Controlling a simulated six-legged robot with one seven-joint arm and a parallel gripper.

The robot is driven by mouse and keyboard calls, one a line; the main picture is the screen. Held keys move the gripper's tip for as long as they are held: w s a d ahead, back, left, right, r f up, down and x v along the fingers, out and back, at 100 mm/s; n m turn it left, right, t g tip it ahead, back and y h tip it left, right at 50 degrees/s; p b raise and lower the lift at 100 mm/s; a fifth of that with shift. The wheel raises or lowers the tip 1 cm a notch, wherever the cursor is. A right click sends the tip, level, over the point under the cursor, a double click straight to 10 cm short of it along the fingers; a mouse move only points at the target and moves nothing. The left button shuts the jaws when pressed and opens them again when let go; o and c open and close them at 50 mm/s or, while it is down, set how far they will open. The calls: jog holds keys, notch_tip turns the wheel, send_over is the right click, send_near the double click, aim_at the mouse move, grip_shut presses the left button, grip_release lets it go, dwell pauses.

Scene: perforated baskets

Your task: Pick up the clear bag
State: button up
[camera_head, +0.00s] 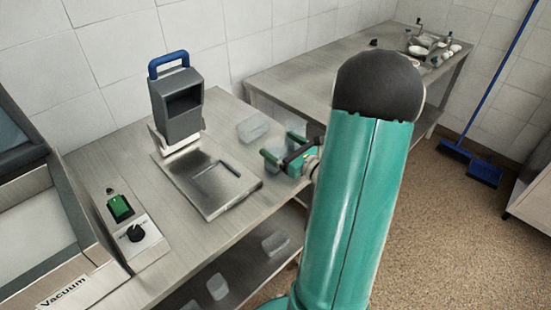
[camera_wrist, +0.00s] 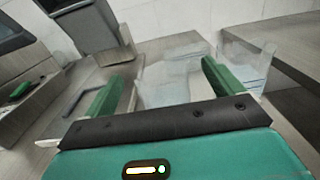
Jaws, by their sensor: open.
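A clear, see-through bag (camera_head: 253,127) lies on the metal table, just beyond my gripper. My gripper (camera_head: 282,148) is open above the table, with its two green fingers apart. In the wrist view, clear bag-like material (camera_wrist: 172,80) shows between and beyond the fingers of my gripper (camera_wrist: 163,72). A second clear shape (camera_wrist: 246,62) stands to the right of the right finger. I cannot tell whether any of it touches the fingers; their outlines are faint. My arm hides part of the table.
A grey device with a blue handle (camera_head: 176,95) stands behind a metal plate (camera_head: 215,200), left of my gripper. A vacuum machine (camera_head: 62,285) is at the far left. Several clear items (camera_head: 275,242) lie on the lower shelf. A second table (camera_head: 300,85) stands behind.

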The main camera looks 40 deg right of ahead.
jog(key=w, duration=0.2)
jog(key=shift+w, duration=0.4)
jog(key=c, duration=1.4)
jog(key=shift+c, duration=0.2)
jog(key=shift+r, duration=0.2)
